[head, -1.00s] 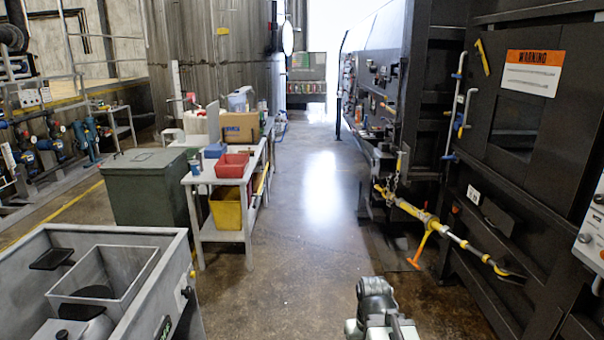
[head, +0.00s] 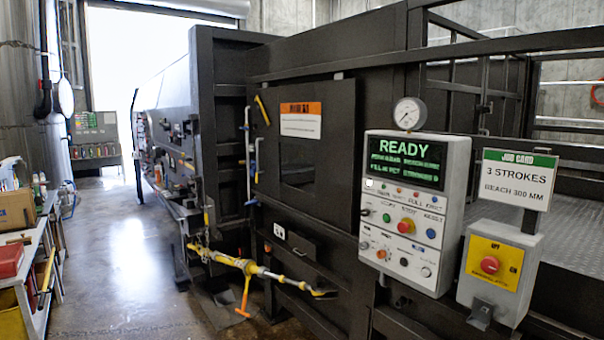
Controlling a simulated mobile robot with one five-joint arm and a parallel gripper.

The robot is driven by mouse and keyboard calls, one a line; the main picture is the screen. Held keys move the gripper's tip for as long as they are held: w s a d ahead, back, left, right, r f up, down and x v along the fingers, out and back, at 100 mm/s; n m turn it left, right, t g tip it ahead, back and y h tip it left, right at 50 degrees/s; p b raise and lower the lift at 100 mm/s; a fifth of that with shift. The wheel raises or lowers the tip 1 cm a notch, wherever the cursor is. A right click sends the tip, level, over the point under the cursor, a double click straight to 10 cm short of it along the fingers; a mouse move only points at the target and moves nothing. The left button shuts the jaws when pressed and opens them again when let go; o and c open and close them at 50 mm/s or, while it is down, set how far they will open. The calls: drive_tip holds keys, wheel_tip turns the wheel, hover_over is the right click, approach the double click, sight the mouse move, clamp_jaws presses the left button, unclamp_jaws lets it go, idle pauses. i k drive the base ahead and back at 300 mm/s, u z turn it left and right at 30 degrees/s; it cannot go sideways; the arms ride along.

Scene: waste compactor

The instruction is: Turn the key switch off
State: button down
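The control panel (head: 413,215) is a white box at right of centre in the head view, on the front of the dark compactor. Its lit display (head: 405,164) reads READY in green. My gripper is out of view.
Right of the panel, a grey post box carries a red stop button (head: 490,264) on yellow, below a job card sign (head: 517,179). A yellow bar with an orange handle (head: 245,291) sticks out at the compactor's left. Open floor (head: 135,250) lies left, beside a cluttered bench (head: 38,265).

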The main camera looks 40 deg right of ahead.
sight(365, 213)
drive_tip(key=z, duration=1.3)
drive_tip(key=k, duration=1.25)
drive_tip(key=u, duration=0.6)
drive_tip(key=i, duration=1.75)
drive_tip(key=u, duration=0.25)
